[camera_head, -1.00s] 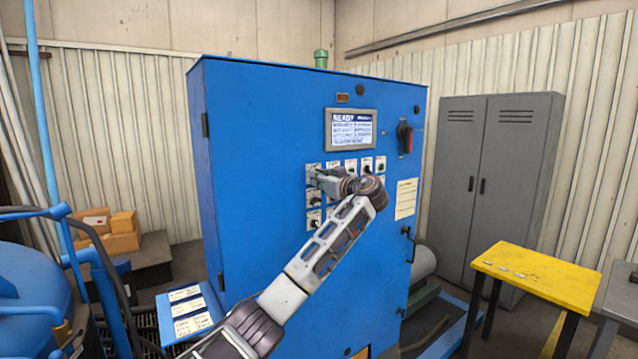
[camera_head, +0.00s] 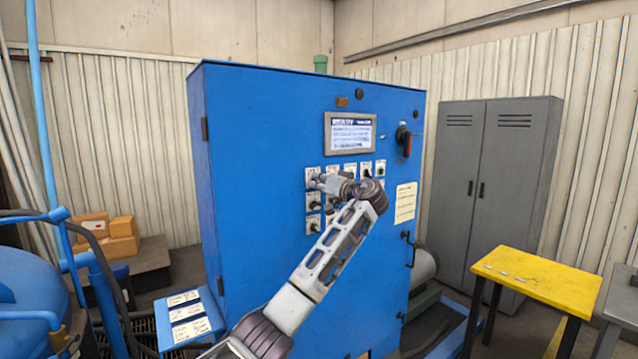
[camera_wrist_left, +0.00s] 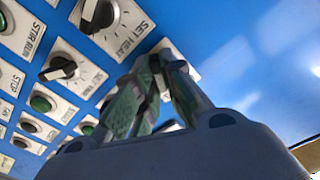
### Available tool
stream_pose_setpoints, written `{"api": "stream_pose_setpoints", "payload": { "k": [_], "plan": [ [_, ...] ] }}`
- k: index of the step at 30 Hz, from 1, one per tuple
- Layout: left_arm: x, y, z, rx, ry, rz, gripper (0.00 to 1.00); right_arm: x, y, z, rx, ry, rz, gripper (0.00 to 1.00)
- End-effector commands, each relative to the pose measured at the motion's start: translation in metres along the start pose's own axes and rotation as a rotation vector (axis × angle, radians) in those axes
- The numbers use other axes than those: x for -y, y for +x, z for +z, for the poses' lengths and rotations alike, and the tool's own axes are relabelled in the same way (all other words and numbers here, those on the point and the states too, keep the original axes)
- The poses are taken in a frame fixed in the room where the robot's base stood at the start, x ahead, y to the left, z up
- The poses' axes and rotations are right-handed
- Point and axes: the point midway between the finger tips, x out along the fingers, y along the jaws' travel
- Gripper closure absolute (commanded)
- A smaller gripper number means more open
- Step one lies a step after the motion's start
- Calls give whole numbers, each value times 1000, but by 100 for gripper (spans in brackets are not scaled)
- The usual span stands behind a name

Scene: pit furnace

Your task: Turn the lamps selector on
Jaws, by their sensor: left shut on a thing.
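The blue control cabinet (camera_head: 260,200) carries a block of white-plated switches below a lit screen (camera_head: 351,132). My left gripper (camera_head: 319,183) is at the upper left switch of this block. In the left wrist view its fingers (camera_wrist_left: 165,62) are closed together at a white plate (camera_wrist_left: 177,64) at the panel's edge, shut on a selector knob. The fingers hide the knob, and its label cannot be read. Beside it are a SET HEAT dial (camera_wrist_left: 100,14) and another black selector (camera_wrist_left: 60,69). My right gripper is not in view.
A red-handled switch (camera_head: 404,139) and a paper notice (camera_head: 405,203) are on the cabinet's right part. A labelled ledge (camera_head: 190,318) juts out at its lower left. A yellow table (camera_head: 535,278) and grey locker (camera_head: 495,190) stand to the right.

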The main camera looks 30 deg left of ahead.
Motion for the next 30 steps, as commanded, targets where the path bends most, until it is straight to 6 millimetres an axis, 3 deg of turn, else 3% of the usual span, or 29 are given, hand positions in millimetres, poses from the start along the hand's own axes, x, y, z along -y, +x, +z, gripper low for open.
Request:
{"api": "stream_pose_setpoints", "payload": {
  "k": [20,21,25,30],
  "plan": [
    [0,0,0,-1,76,1,100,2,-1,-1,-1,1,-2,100],
    [0,0,0,-1,75,1,87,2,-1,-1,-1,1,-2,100],
    [0,0,0,-1,75,1,70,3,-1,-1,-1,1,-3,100],
    [0,0,0,-1,74,1,68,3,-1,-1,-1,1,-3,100]
  ]
}}
